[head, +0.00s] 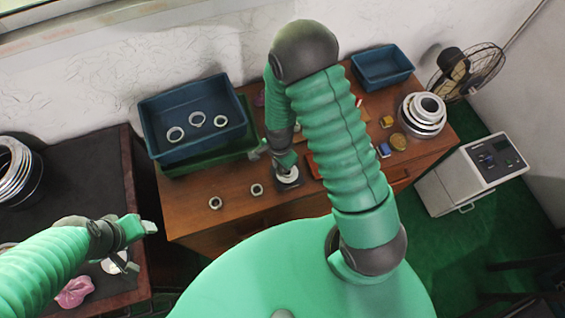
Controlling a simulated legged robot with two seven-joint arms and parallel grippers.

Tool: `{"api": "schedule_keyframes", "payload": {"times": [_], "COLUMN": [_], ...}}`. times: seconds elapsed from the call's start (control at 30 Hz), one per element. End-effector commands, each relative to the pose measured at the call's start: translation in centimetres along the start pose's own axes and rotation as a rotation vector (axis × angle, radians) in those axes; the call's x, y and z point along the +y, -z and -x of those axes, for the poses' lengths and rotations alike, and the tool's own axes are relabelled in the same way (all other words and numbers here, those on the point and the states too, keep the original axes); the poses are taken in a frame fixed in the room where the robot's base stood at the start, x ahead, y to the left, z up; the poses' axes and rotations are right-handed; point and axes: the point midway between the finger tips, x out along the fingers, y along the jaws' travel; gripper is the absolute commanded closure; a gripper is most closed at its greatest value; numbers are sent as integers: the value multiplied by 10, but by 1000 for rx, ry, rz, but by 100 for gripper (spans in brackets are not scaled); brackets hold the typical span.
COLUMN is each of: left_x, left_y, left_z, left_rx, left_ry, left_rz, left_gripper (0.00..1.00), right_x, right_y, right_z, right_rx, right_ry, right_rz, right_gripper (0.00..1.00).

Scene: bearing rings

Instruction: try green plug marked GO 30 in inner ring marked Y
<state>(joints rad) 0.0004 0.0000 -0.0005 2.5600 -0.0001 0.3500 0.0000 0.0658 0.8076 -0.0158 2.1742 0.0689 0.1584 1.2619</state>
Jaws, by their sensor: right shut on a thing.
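My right gripper (287,165) points down at the middle of the wooden table, right above a pale ring (289,177) on a small dark plate (290,185). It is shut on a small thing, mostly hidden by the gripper. I cannot make out a green plug or any marking GO 30. Two small metal rings lie to the left, a near one (215,203) and another (257,190). No letter Y is readable on any ring. My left gripper (148,227) is at the left, apart from the rings; its jaw opening is unclear.
A blue bin (157,105) holding several rings stands at the back left on a green one (190,168). Another blue bin (383,70), stacked large rings (421,113) and small coloured blocks are at the right. A dark table (85,170) stands left across a gap.

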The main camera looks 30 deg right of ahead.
Motion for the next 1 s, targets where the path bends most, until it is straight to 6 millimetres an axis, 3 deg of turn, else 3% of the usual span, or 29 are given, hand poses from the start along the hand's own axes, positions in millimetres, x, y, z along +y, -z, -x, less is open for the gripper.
{"api": "schedule_keyframes", "payload": {"times": [0.57,1.0], "left_x": [0,0], "left_y": [0,0], "left_z": [0,1], "left_rx": [0,0], "left_ry": [0,0], "left_rz": [-1,-1], "left_gripper": [38,38], "right_x": [-1,2], "right_y": [-4,10], "right_z": [1,0], "right_rx": [2,0], "right_ry": [0,0], "right_rz": [0,-1], "right_gripper": [100,100]}}
